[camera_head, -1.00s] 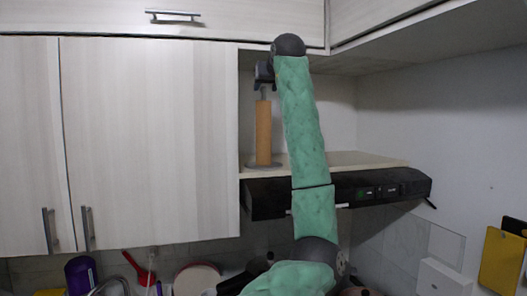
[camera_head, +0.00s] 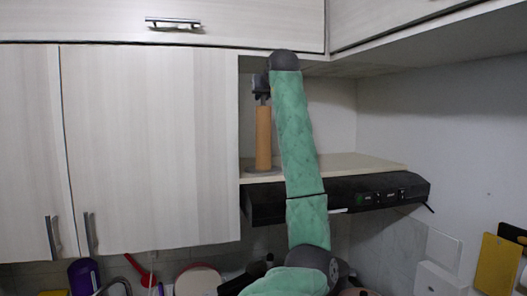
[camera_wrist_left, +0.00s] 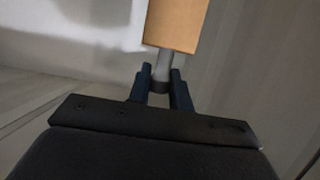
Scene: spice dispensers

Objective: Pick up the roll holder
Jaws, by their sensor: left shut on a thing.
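The roll holder (camera_head: 263,140) is an upright orange-brown cylinder with a thin grey rod on top and a round grey base. In the head view it is at the shelf beside the cabinet, with its base at or just over the shelf board. My left gripper (camera_head: 262,98) is at its top, shut on the grey rod. In the left wrist view the dark fingers (camera_wrist_left: 160,83) close around the rod, just beyond the orange cylinder (camera_wrist_left: 176,25). My left forearm passes just right of the holder. My right gripper is not in view.
The shelf board (camera_head: 360,163) lies on a black range hood (camera_head: 400,187). A closed cabinet door (camera_head: 150,150) stands close on the left, and upper cabinets (camera_head: 250,22) hang above. The shelf right of my arm is clear. Utensils and a purple item (camera_head: 82,276) are below.

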